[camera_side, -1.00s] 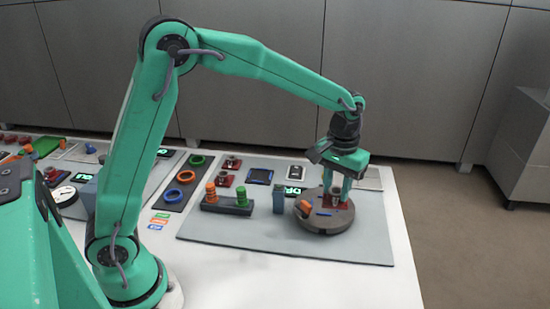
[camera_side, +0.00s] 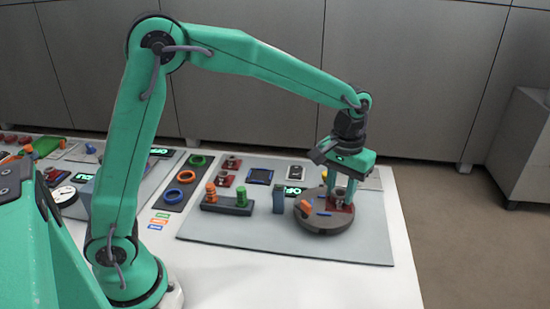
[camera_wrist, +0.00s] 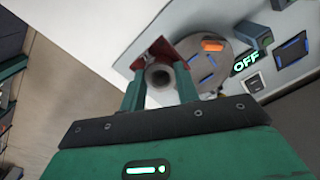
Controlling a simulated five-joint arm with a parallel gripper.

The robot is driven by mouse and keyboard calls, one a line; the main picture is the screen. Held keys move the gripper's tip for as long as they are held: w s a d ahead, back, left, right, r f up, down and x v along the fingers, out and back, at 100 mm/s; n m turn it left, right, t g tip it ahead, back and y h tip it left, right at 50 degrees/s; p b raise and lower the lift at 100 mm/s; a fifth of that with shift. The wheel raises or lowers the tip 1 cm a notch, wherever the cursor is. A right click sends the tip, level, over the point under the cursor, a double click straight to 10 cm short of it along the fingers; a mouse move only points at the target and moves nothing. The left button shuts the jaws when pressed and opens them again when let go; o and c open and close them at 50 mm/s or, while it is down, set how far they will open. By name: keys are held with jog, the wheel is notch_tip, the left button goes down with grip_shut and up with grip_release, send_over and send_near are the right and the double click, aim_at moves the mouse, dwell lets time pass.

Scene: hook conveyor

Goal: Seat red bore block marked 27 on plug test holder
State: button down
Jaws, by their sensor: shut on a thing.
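The red block (camera_side: 341,205) with a grey round bore sits between the fingers of my gripper (camera_side: 342,194), at the right part of the round grey-brown disc (camera_side: 322,225). In the wrist view the red block (camera_wrist: 168,46) shows past the fingertips, its grey tube (camera_wrist: 159,76) between the two green fingers of my gripper (camera_wrist: 159,84). My gripper is shut on it. No number can be read on the block. I cannot tell whether it touches the disc, nor which piece is the plug test holder.
The disc carries an orange block (camera_side: 304,208) and blue marks. A blue-grey post (camera_side: 279,199) and a dark rack (camera_side: 228,208) with orange and green pieces stand to the left. Other red blocks (camera_side: 222,180) lie behind. The front of the grey mat (camera_side: 250,235) is clear.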

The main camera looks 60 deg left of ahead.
jog(key=shift+w+a+f, duration=0.1)
jog(key=shift+w+a, duration=0.15)
jog(key=shift+a, duration=0.2)
jog(key=a+f, duration=0.3)
jog(key=a, duration=1.4)
jog(key=w+a+f, duration=0.1)
jog(key=a+f, duration=0.3)
jog(key=a, duration=1.3)
jog(key=shift+a, duration=0.4)
jog(key=shift+f, duration=0.15)
jog(key=shift+f, duration=2.6)
jog(key=shift+f, duration=0.65)
